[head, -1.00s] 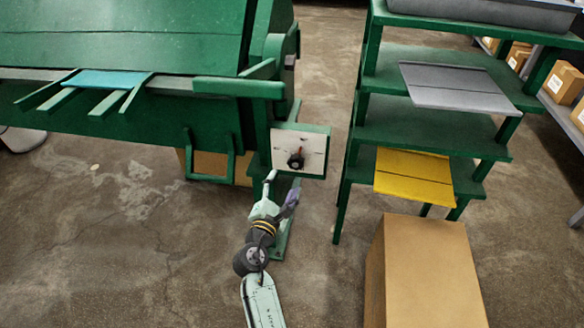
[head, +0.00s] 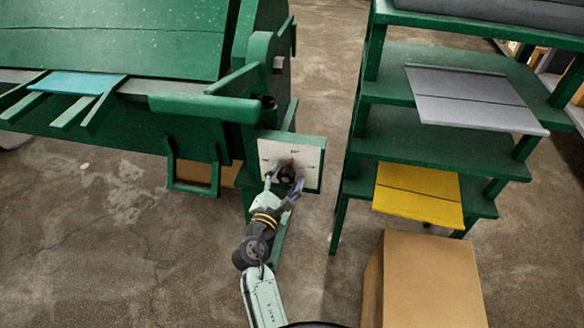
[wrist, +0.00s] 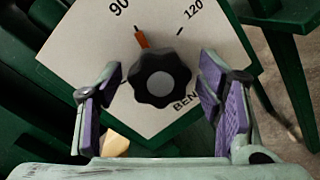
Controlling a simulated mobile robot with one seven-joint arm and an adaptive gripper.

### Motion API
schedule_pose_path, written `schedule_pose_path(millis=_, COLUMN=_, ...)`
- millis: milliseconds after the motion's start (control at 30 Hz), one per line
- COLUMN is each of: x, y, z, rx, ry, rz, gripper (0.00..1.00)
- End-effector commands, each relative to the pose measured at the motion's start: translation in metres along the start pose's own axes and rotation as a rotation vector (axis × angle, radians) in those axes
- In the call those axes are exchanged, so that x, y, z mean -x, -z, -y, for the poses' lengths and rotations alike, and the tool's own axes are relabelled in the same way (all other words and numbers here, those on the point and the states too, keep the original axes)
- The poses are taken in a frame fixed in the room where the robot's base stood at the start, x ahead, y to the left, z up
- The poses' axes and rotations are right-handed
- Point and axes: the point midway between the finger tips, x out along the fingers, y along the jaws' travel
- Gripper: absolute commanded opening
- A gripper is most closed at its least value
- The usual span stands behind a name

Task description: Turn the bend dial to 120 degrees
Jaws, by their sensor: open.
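The bend dial is a black lobed knob (wrist: 161,76) with a grey centre and an orange pointer. It sits on a white plate (wrist: 212,40) with printed marks. In the wrist view the pointer lies near the 90 mark, and the 120 mark is to its right. In the head view the knob (head: 286,173) is on the panel at the end of the green machine. My gripper (wrist: 165,105) is open, its purple-padded fingers to the left and right of the knob, with visible gaps. It also shows in the head view (head: 284,184), just in front of the plate.
The green machine (head: 110,40) fills the left. A green shelf rack (head: 430,138) with grey and yellow sheets stands to the right. A cardboard box (head: 425,285) is at the lower right. Bare floor lies between machine and rack.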

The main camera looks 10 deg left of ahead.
Motion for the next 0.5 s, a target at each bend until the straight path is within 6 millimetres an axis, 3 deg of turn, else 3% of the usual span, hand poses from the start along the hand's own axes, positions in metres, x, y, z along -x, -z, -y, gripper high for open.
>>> schedule_pose_path(millis=367, x=0.0018, y=0.0004, z=-0.0005, rx=0.000, ry=0.000, rz=-0.001, gripper=0.61)
schedule_pose_path(millis=500, x=0.0017, y=0.0004, z=-0.0006, rx=0.000, ry=-0.001, rz=-0.001, gripper=0.52)
